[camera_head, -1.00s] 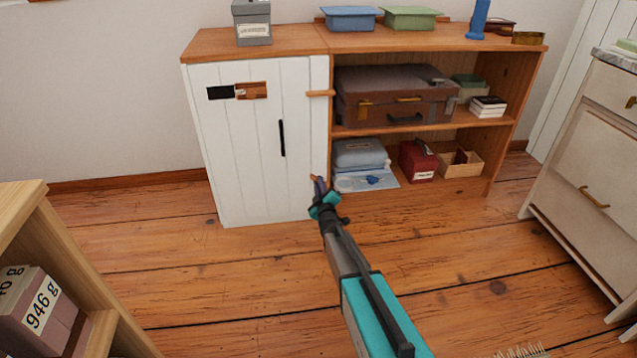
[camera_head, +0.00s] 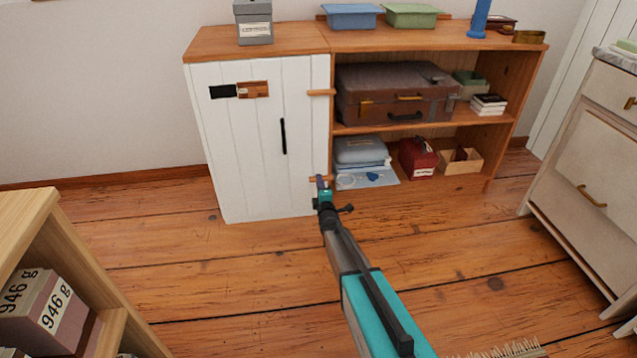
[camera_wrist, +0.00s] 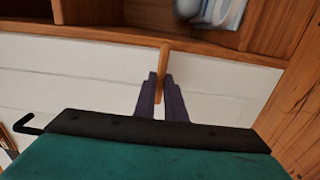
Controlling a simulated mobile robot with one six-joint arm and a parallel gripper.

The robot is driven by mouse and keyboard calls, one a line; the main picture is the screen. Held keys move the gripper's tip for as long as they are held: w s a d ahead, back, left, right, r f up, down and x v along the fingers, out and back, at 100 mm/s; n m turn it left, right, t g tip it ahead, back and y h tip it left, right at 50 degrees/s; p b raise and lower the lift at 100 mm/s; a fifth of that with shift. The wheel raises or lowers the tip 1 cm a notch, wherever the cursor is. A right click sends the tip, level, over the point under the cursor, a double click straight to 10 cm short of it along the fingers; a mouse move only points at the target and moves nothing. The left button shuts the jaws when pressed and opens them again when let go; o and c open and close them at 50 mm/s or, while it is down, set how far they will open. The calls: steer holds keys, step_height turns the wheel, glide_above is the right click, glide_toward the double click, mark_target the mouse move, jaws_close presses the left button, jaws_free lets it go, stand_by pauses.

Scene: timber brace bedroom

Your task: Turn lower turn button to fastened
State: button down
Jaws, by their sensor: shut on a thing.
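The lower turn button is a small wooden bar at the right edge of the white cabinet door (camera_head: 255,145). In the wrist view the lower turn button (camera_wrist: 164,58) stands roughly square to the door edge, its upper end reaching the wooden frame. My gripper (camera_head: 321,183) is shut on it in the head view. In the wrist view the two dark purple fingers of my gripper (camera_wrist: 160,97) lie on either side of the bar. The upper turn button (camera_head: 321,93) lies level across the door edge and frame. The door is closed.
The open shelf (camera_head: 420,128) right of the door holds a brown suitcase (camera_head: 395,98), a folded blue stack (camera_head: 361,152) and a red box (camera_head: 417,158). A pale drawer cabinet (camera_head: 590,165) stands right, a wooden shelf (camera_head: 30,215) at left.

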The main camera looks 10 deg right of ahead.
steer(key=shift+a, duration=0.1)
stand_by(0.3)
steer(key=c, duration=1.8)
jaws_free()
steer(key=shift+s+p, duration=2.2)
steer(key=shift+s, duration=4.7)
